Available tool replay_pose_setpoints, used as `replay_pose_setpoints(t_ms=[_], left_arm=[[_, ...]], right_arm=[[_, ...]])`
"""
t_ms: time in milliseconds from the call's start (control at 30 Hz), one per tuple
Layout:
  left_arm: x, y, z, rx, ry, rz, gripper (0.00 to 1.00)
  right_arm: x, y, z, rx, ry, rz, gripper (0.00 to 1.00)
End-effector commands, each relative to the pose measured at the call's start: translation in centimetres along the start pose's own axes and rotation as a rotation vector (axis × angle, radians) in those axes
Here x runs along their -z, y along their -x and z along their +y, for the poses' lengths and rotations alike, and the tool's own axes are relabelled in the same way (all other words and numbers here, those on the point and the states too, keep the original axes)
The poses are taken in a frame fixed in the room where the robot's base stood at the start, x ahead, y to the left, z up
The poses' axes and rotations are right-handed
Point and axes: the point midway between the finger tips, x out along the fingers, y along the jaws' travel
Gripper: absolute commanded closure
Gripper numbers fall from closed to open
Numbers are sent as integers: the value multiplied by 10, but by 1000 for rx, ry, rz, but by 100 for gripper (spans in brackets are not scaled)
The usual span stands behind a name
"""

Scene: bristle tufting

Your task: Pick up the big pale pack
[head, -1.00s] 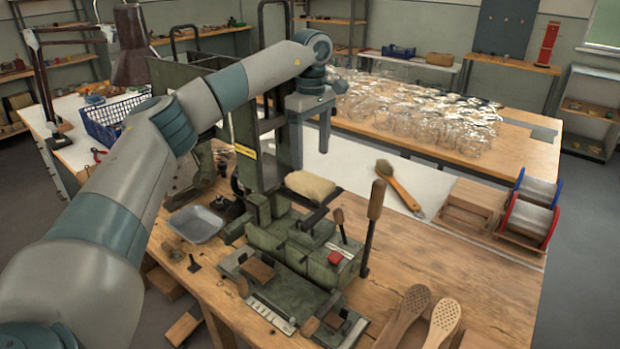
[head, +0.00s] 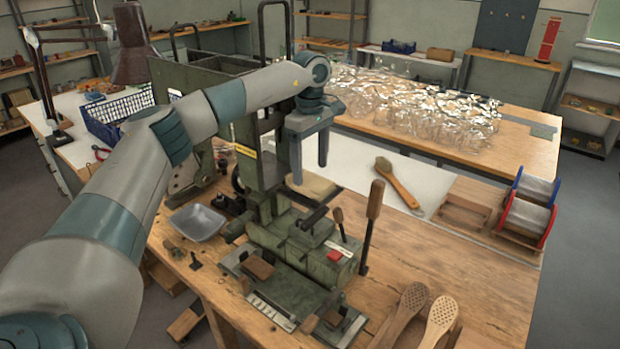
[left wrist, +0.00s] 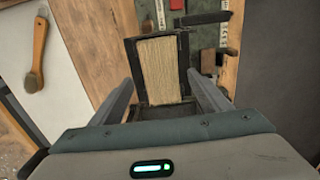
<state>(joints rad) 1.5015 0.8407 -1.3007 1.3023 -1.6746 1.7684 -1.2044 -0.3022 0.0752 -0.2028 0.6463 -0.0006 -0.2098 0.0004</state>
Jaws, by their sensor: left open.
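The big pale pack (head: 318,188) is a beige bundle of bristle in a dark holder on the green machine (head: 300,245). In the left wrist view the pack (left wrist: 159,70) shows fine straight strands inside a dark frame (left wrist: 130,68). My left gripper (head: 310,172) is open and points down over the pack. In the left wrist view its two fingers (left wrist: 162,80) stand on either side of the pack, with nothing between them clearly gripped. A finger hides part of the pack in the head view. My right gripper is not in view.
A wooden-handled brush (head: 398,182) lies on the white sheet behind the machine. Wire spools (head: 530,208) stand at the right. A grey tray (head: 197,222) sits left of the machine. Two wooden brush bodies (head: 425,315) lie in front. Upright levers (head: 374,222) rise beside the machine.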

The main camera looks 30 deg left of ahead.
Motion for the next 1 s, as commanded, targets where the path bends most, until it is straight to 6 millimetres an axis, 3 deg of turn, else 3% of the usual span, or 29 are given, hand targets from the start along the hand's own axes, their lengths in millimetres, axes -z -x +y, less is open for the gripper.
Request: replay_pose_setpoints(t_ms=[100, 200, 533, 767, 967, 1000], left_arm=[[1, -13, -2, 4, 0, 1, 30], [1, -23, -2, 2, 1, 1, 30], [1, -30, -1, 0, 1, 0, 30], [1, -29, -1, 0, 1, 0, 30], [1, -29, -1, 0, 1, 0, 75], [1, -29, -1, 0, 1, 0, 79]], right_arm=[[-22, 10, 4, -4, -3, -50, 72], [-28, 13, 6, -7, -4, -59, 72], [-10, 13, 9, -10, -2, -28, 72], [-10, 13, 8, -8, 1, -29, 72], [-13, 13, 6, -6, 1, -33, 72], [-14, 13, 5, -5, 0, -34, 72]])
